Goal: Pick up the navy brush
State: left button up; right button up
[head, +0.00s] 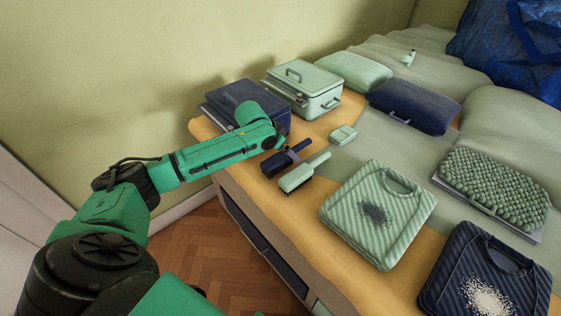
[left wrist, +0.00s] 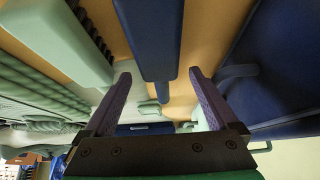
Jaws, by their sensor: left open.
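The navy brush (head: 273,166) lies on the wooden top, beside a mint-green brush (head: 297,178). My left gripper (head: 291,155) is at the navy brush, around its handle end. In the left wrist view the open purple fingers of the left gripper (left wrist: 160,80) stand on either side of the navy brush (left wrist: 155,35), with visible gaps. The mint brush (left wrist: 60,35) is outside the fingers on the left there. The brush's contact with the fingers cannot be made out in the head view. My right gripper is not in view.
A navy case (head: 240,97) stands behind the gripper, and a mint case (head: 305,85) beyond it. A small mint box (head: 343,135) lies to the right. Some bare wood (head: 285,215) shows near the edge.

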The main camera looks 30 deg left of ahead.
pick_arm(q)
jog(key=x, duration=0.3)
jog(key=c, duration=0.3)
jog(key=shift+r, duration=0.1)
grip_shut()
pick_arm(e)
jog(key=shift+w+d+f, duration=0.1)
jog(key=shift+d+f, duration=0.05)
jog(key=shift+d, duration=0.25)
pick_arm(q)
jog(key=shift+r, duration=0.1)
notch_tip(320, 180, up, 20)
jog(key=p, duration=0.2)
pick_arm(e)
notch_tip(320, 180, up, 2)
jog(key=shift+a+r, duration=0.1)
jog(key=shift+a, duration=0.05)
